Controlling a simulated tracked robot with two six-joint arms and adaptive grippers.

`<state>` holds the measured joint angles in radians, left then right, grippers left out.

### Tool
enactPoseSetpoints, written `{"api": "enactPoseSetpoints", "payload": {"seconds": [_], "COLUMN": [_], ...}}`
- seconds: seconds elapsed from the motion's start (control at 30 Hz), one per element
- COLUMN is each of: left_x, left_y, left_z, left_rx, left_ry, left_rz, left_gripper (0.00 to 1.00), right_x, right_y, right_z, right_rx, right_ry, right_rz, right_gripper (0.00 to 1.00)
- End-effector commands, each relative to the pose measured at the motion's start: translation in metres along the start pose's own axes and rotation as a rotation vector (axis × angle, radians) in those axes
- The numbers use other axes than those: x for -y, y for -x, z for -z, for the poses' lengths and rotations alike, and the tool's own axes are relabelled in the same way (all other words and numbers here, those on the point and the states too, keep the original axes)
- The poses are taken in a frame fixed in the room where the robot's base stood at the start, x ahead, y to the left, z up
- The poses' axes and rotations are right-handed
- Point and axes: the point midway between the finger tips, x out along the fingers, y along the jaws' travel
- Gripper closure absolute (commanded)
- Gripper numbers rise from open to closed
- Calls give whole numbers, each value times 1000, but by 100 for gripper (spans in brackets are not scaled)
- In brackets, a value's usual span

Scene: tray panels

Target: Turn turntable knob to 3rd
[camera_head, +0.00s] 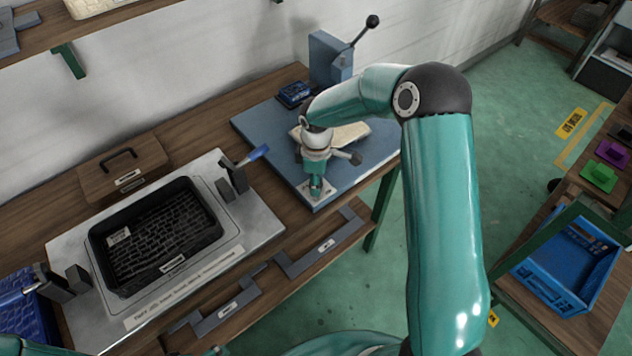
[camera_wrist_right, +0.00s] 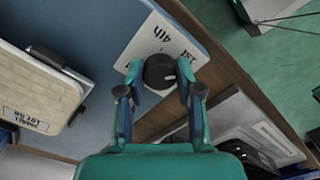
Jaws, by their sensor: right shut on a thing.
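The turntable knob (camera_wrist_right: 159,70) is dark and round on a white dial plate (camera_wrist_right: 150,40) in the right wrist view. My right gripper (camera_wrist_right: 161,78) is shut on the knob, one finger on each side. In the head view the right gripper (camera_head: 316,186) points down at the white plate (camera_head: 325,192), at the near corner of the blue-grey turntable base (camera_head: 270,128), and covers the knob. A small light mark shows on the knob.
A cream panel (camera_head: 352,134) lies on the blue-grey base, partly behind my right arm. A blue block with a lever (camera_head: 330,58) stands at its back. A black tray (camera_head: 107,275) sits in a clamp fixture to the left. A blue crate (camera_head: 560,292) is at the right.

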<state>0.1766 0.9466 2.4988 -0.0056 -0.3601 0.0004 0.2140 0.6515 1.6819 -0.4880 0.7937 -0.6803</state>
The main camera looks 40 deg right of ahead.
Motion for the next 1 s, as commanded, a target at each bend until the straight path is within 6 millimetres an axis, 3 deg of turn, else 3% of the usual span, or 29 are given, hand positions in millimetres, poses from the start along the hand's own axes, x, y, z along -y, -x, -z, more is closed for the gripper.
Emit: {"api": "enactPoseSetpoints", "payload": {"seconds": [0.27, 1.0], "left_x": [7, 24], "left_y": [-19, -66], "left_z": [0, 0], "left_rx": [0, 0], "left_ry": [0, 0], "left_rz": [0, 0], "left_gripper": [0, 0], "right_x": [-1, -2], "right_y": [-3, -2], "right_z": [0, 0], "right_rx": [-1, -4], "right_ry": [-169, -865], "right_rz": [-4, -4], "right_gripper": [100, 100]}}
